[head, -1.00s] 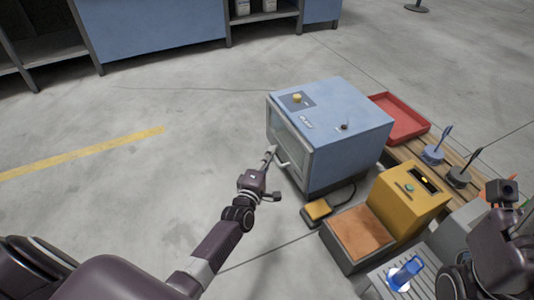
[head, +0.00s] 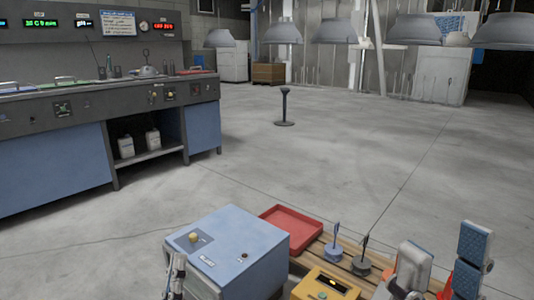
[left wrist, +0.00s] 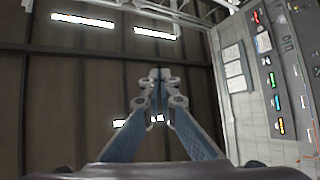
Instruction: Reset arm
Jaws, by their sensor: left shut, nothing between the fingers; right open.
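My left gripper (head: 176,276) stands upright at the front left side of the blue box machine (head: 238,240) in the head view. In the left wrist view my left gripper (left wrist: 160,75) has its blue-padded fingers meeting at the tips, with nothing between them, and points up at the ceiling. My right gripper (head: 442,258) is at the lower right of the head view, its two fingers pointing up and spread apart, with nothing seen between them. Both arms are mostly out of the picture.
A red tray (head: 291,228), a blue stand (head: 333,252) and a dark stand (head: 361,264) are on a wooden bench beside the blue machine. A yellow device (head: 318,287) is in front. A long workbench (head: 60,160) is at left. Open floor lies behind, with a post (head: 285,108).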

